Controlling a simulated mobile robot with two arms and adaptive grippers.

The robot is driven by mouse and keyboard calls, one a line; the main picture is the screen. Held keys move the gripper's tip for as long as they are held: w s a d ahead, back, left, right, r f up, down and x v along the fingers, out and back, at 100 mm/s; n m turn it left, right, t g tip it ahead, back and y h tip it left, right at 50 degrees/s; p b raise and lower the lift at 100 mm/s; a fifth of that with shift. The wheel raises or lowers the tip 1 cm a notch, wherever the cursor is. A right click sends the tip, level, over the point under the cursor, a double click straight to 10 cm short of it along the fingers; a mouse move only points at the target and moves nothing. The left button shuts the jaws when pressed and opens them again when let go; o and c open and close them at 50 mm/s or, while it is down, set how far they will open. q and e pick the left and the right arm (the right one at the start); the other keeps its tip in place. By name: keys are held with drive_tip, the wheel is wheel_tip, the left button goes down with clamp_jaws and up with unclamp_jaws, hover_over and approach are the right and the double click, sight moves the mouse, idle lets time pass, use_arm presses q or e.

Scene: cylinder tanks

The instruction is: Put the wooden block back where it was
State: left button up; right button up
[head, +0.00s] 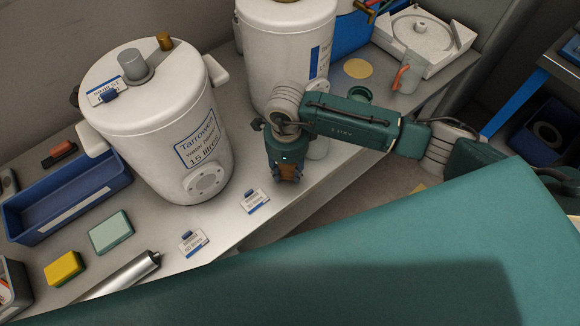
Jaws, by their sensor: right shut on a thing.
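My right gripper (285,178) points down over the grey bench, in front of the rear white tank. It is shut on a small orange-brown thing, seemingly the wooden block (291,170), which shows only in part between the fingers. I cannot tell whether the block touches the bench. My left gripper is not in view.
A white tank (166,130) stands left of the gripper, another (280,50) behind it. Two labelled cards (255,201) lie near the front edge. A blue tray (65,200), a pale green block (110,232), a yellow block (64,268) and a metal cylinder (122,277) are left.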

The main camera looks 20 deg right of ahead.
drive_tip(key=shift+w+d+f, duration=0.1)
drive_tip(key=shift+w+f, duration=0.1)
drive_tip(key=shift+f, duration=0.2)
drive_tip(key=shift+w, duration=0.1)
drive_tip(key=shift+r, duration=0.1)
drive_tip(key=shift+s, duration=0.3)
drive_tip(key=o, duration=0.9)
drive_tip(key=shift+c, duration=0.2)
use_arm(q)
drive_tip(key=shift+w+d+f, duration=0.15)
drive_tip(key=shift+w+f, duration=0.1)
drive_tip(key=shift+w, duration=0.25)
use_arm(e)
drive_tip(key=shift+w+f, duration=0.1)
drive_tip(key=shift+f, duration=0.1)
